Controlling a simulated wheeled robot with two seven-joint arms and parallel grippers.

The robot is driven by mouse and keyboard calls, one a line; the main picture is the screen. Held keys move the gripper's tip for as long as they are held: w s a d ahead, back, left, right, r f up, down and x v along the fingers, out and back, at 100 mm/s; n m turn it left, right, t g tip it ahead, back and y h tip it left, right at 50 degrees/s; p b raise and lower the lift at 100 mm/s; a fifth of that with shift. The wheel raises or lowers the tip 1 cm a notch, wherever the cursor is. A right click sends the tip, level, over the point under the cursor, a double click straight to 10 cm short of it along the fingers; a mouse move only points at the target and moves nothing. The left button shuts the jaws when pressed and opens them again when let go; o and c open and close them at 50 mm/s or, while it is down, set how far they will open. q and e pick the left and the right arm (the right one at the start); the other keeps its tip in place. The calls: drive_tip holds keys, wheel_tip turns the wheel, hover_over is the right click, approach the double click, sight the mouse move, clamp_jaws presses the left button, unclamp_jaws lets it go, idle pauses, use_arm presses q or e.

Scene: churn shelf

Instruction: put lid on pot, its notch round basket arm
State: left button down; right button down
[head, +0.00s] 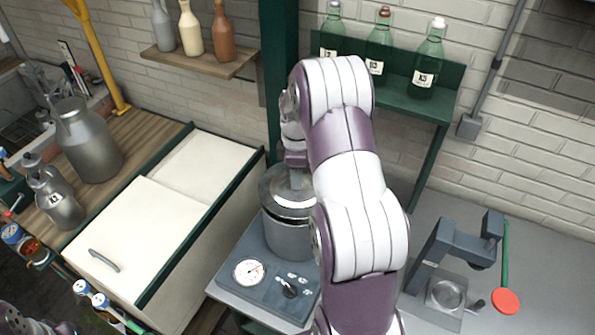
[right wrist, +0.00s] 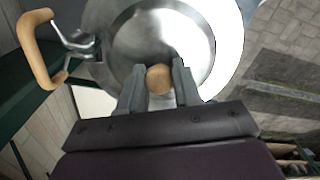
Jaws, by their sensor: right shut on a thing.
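The steel pot (head: 287,238) stands on the grey hotplate at the middle of the head view. The round steel lid (head: 275,186) is at the pot's top; I cannot tell whether it rests on the rim or is just above it. My right gripper (right wrist: 158,85) is shut on the lid's wooden knob (right wrist: 158,79); in the head view my right arm partly hides it. A curved wooden handle (right wrist: 37,48) on a metal bracket (right wrist: 80,42), perhaps the basket arm, is left of the lid in the right wrist view. The lid's notch cannot be made out.
The hotplate (head: 268,283) has a dial and a knob. A white-lidded chest (head: 140,225) is to the left. A grey press (head: 455,250) and a red paddle (head: 506,300) are to the right. Green bottles (head: 428,65) stand on a shelf behind.

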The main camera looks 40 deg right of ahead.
drive_tip(key=shift+s+r, duration=0.1)
drive_tip(key=shift+f+b, duration=0.4)
drive_tip(key=shift+f, duration=0.35)
drive_tip(key=shift+w+d+f, duration=0.1)
drive_tip(key=shift+w, duration=0.1)
drive_tip(key=shift+f, duration=0.35)
drive_tip(key=shift+f, duration=0.15)
idle(0.4)
drive_tip(key=c, duration=0.7)
unclamp_jaws()
drive_tip(key=shift+s, duration=0.1)
